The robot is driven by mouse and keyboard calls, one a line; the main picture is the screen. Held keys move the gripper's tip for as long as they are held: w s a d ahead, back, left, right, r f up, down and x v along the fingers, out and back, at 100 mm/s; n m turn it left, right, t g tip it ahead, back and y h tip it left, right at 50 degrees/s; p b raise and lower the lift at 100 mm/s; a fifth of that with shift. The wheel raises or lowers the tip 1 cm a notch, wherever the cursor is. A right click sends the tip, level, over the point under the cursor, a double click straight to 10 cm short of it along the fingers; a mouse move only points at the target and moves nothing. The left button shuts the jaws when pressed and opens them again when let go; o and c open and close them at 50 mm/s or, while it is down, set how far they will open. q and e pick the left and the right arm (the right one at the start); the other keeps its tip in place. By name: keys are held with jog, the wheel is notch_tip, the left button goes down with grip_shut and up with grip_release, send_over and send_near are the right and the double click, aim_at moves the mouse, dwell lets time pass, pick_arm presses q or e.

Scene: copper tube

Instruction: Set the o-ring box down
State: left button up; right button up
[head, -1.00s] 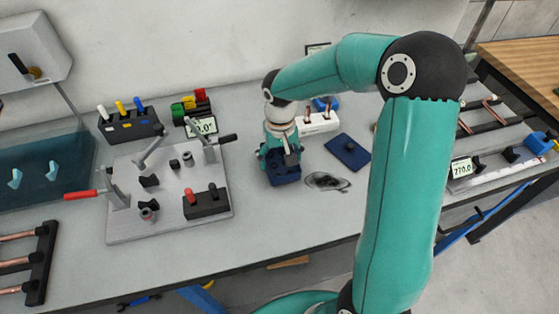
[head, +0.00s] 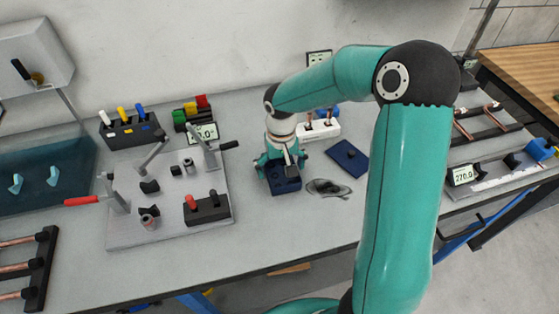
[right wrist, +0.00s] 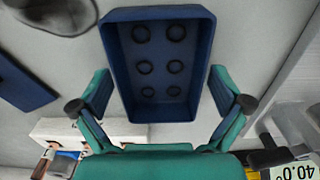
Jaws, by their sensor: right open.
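The o-ring box (head: 286,187) is a dark blue open tray on the grey bench, right of the metal fixture plate. In the right wrist view, the box (right wrist: 160,98) lies upright with several black o-rings (right wrist: 145,67) inside. My right gripper (head: 281,163) is over the far end of the box, pointing down. In the right wrist view its teal fingers (right wrist: 160,104) are spread on both sides of the box, with gaps to its walls, and it holds nothing. The arm hides part of the box's far end in the head view. My left gripper is not in view.
A white block with copper pieces (head: 318,130) stands behind. The fixture plate (head: 125,228) is to the left. Bare bench lies in front of the box.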

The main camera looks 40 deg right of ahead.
aim_at(281, 175)
notch_tip(281, 175, up, 12)
jog(key=shift+b, duration=0.35)
dwell(0.5)
